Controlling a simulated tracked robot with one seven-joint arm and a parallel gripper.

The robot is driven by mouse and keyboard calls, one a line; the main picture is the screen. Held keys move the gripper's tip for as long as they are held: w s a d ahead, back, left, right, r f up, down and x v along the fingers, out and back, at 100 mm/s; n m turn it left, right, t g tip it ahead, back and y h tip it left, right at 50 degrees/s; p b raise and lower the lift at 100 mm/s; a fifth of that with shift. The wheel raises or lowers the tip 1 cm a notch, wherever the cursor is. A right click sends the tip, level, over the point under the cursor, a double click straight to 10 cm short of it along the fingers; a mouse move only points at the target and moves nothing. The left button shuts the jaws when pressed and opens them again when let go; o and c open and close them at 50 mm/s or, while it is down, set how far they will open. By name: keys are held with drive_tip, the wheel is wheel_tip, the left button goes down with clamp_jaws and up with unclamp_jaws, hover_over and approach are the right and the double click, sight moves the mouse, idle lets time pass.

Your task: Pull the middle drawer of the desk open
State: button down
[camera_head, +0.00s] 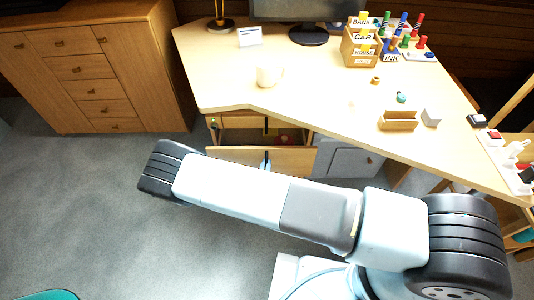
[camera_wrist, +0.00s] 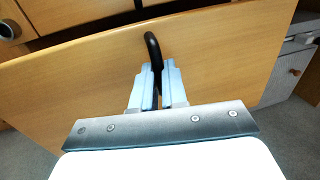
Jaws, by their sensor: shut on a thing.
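The desk (camera_head: 330,108) stands at the top of the head view. A wooden drawer under its top, which looks like the middle one, is pulled out. Its front panel (camera_head: 232,154) stands away from the desk, and part of its inside shows behind it. In the wrist view the drawer front (camera_wrist: 80,75) fills most of the picture, tilted, with a black bar handle (camera_wrist: 151,42). My gripper (camera_wrist: 157,68) is shut on this handle, its light blue fingers on either side. In the head view my gripper (camera_head: 265,165) is mostly hidden behind my arm.
A wooden cabinet (camera_head: 90,75) stands at the left. A grey cabinet (camera_head: 345,160) is under the desk, right of the drawer. A white mug (camera_head: 268,76) and wooden boxes (camera_head: 362,48) are on the desktop. The grey floor (camera_head: 80,200) in front is clear at the left.

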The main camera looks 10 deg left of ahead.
drive_tip(key=s+d, duration=0.3)
drive_tip(key=s, duration=1.1)
drive_tip(key=shift+s+d, duration=0.25)
drive_tip(key=shift+d, duration=0.05)
drive_tip(key=c, duration=1.2)
unclamp_jaws()
drive_tip(key=shift+o, duration=0.2)
drive_tip(key=s, duration=1.3)
drive_tip(key=shift+s+d, duration=0.2)
drive_tip(key=shift+s, duration=0.2)
